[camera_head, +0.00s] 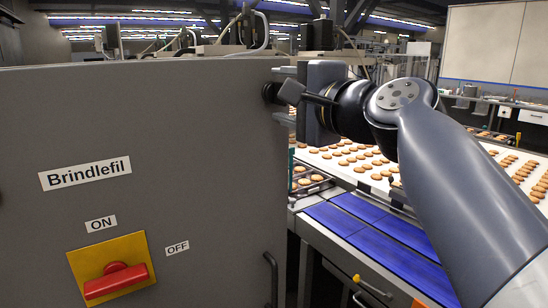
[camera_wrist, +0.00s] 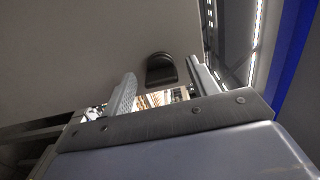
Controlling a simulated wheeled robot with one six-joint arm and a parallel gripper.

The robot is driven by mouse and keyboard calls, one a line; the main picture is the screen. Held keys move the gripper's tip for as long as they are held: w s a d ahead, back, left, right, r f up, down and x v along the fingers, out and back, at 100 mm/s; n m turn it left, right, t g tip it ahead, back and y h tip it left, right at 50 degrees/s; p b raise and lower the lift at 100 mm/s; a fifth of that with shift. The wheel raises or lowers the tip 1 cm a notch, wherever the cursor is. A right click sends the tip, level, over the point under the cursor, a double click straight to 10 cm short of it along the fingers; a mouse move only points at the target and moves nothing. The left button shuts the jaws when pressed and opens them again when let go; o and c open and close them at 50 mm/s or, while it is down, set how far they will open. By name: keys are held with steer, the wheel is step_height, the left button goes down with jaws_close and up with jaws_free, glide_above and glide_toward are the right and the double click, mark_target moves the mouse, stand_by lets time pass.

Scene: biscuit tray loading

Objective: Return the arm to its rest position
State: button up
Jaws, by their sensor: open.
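My arm (camera_head: 440,160) reaches in from the right in the head view, with its wrist bent toward the right edge of a grey cabinet. My gripper (camera_head: 287,92) is beside that edge, close to a small black knob (camera_head: 268,92). In the wrist view my gripper (camera_wrist: 160,72) has its two fingers apart. The black knob (camera_wrist: 161,69) appears between the fingertips against the cabinet's grey surface. Whether a finger touches it, I cannot tell. Nothing is seen held.
The grey cabinet (camera_head: 200,215), labelled Brindlefil, fills the left, with a red switch handle (camera_head: 116,281) on a yellow plate. Behind my arm are a blue conveyor (camera_head: 350,226), a pale belt (camera_head: 325,158) with several biscuits, and a dark biscuit tray (camera_head: 318,187).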

steer(key=b+v, duration=0.2)
steer(key=v, duration=0.9)
steer(key=p+x, duration=0.2)
steer(key=x, duration=0.9)
steer(key=shift+w+a+r, duration=0.1)
steer(key=shift+w+a, duration=0.1)
steer(key=m+p, duration=0.5)
steer(key=m, duration=0.1)
steer(key=m+p, duration=0.5)
steer(key=m, duration=0.1)
steer(key=m+p, duration=0.5)
steer(key=m, duration=0.1)
steer(key=shift+d+r, duration=0.1)
steer(key=shift+d, duration=0.25)
steer(key=shift+s, duration=0.1)
